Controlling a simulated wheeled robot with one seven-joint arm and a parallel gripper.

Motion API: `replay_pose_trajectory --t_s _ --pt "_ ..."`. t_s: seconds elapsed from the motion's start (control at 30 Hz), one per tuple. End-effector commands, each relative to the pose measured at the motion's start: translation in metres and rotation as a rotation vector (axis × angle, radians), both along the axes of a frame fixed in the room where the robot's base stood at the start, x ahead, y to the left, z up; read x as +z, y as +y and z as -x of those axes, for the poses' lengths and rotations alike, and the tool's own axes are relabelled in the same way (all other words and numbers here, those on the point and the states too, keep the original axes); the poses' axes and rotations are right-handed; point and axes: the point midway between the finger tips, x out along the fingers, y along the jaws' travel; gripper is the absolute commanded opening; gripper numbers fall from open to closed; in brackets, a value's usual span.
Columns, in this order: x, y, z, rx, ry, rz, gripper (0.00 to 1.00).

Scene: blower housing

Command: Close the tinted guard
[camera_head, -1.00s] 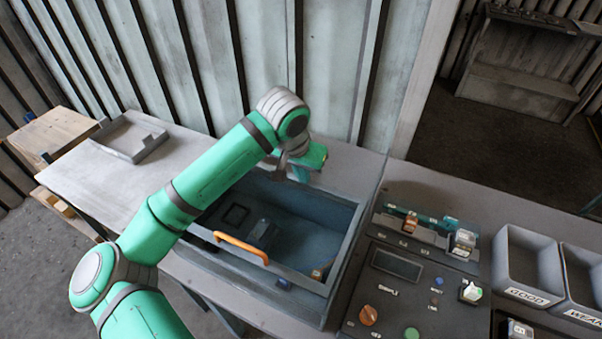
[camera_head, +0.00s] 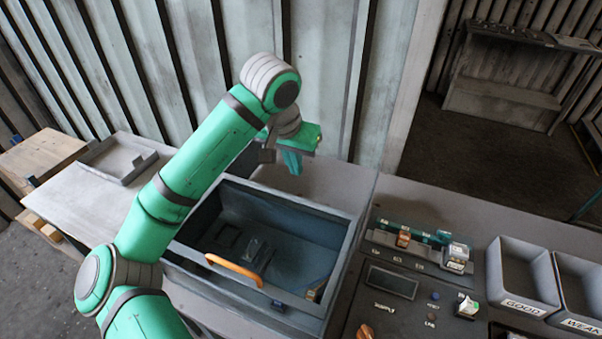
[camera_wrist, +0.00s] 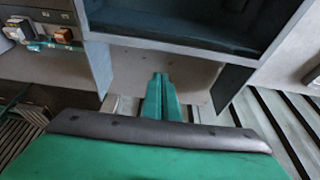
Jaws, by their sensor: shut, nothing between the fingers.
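A blue-grey open-looking box housing (camera_head: 338,262) stands on the bench in the head view, with an orange handle (camera_head: 236,270) at its front edge. Its dark blue interior shows, with a dark fitting on the floor. I cannot clearly pick out the tinted guard's pane or tell its angle. My gripper (camera_head: 292,171) is beyond the housing's back rim, fingers downward, shut and empty. In the wrist view my gripper's fingers (camera_wrist: 161,78) are together over a pale surface between two side panels, apart from the housing (camera_wrist: 180,43).
A control panel (camera_head: 391,282) with buttons and small parts stands right of the housing. Two grey bins (camera_head: 525,300) labelled GOOD and WEAK are farther right. A shallow grey tray (camera_head: 119,163) lies on the bench at left. A ribbed wall (camera_head: 330,70) rises close behind my gripper.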

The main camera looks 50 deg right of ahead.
Motion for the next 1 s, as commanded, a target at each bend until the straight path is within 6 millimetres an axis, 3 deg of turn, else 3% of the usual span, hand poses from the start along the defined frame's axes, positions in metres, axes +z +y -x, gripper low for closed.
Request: replay_pose_trajectory --t_s 0.2,0.3,0.53,1.0 --pt "0.003 -0.029 0.07 -0.022 -0.002 -0.001 0.0" --pt "0.002 -0.034 0.089 -0.016 -0.003 0.0 0.0" --pt "-0.017 -0.041 0.091 -0.008 0.0 -0.001 0.0" --pt "-0.094 -0.061 0.081 -0.006 -0.003 0.0 0.0"
